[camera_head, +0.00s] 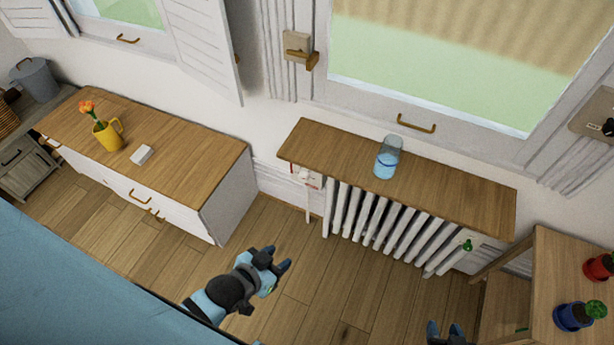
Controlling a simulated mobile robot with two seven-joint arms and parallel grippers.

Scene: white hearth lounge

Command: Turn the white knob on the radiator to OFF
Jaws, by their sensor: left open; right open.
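The white radiator (375,222) stands against the wall under a wooden shelf (450,188). At its left end, under the shelf, is a small white fitting with red marks (307,178), which looks like the white knob; its setting is too small to read. A green knob (467,245) is at the radiator's right end. My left gripper (277,261) is open and empty above the floor, in front and to the left of the radiator. My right gripper (445,329) is open at the bottom edge, in front of the radiator's right end, mostly cut off.
A glass of blue liquid (387,160) stands on the shelf. A wooden-topped cabinet (190,165) with a yellow mug of flowers (108,135) is left. A wooden stand (548,290) with potted plants is right. The floor (300,240) before the radiator is clear.

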